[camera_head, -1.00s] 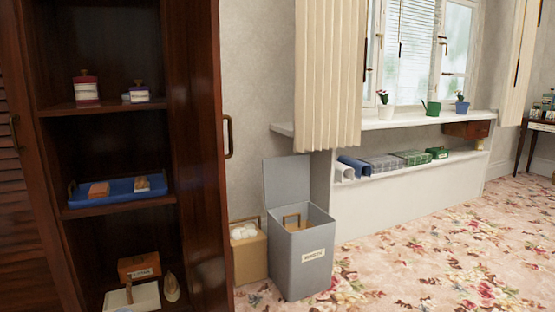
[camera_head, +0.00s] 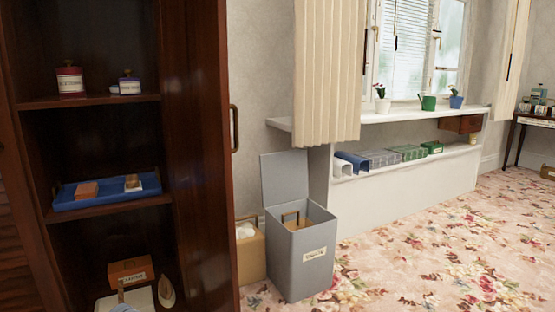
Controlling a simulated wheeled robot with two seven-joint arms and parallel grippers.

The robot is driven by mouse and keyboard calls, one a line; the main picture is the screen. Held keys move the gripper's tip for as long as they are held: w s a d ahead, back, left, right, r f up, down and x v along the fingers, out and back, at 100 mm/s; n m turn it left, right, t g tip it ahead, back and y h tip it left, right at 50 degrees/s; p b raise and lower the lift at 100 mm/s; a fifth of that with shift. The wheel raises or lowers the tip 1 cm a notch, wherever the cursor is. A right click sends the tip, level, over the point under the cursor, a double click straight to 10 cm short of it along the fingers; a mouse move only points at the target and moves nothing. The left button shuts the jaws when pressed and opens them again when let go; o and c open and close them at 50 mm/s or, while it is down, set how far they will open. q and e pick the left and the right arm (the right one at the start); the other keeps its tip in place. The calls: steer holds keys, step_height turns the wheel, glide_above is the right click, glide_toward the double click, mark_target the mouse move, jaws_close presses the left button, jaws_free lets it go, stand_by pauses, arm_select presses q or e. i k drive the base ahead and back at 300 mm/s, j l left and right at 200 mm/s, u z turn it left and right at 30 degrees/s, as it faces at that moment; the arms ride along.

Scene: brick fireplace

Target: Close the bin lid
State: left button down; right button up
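The grey bin (camera_head: 305,268) stands on the carpet right of the dark cabinet, with a small label on its front. Its grey lid (camera_head: 285,178) is open and stands upright at the back of the bin. Inside the bin, a brown item with a handle (camera_head: 292,217) shows near the rim. Neither of my grippers is in view.
An open dark wood cabinet (camera_head: 200,160) fills the left, holding a blue tray (camera_head: 105,200) and jars. A tan box (camera_head: 251,252) stands between cabinet and bin. A white window ledge (camera_head: 410,113) and low shelf are behind. The flowered carpet (camera_head: 420,262) at right is clear.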

mark_target(283, 176)
steer(key=i, duration=0.5)
steer(key=i+l, duration=0.5)
steer(key=i+l+u, duration=0.1)
steer(key=i+l, duration=0.35)
steer(key=l, duration=0.15)
steer(key=i+l, duration=0.5)
steer(key=i+l+u, duration=0.1)
steer(key=i+l, duration=0.35)
steer(key=l, duration=0.2)
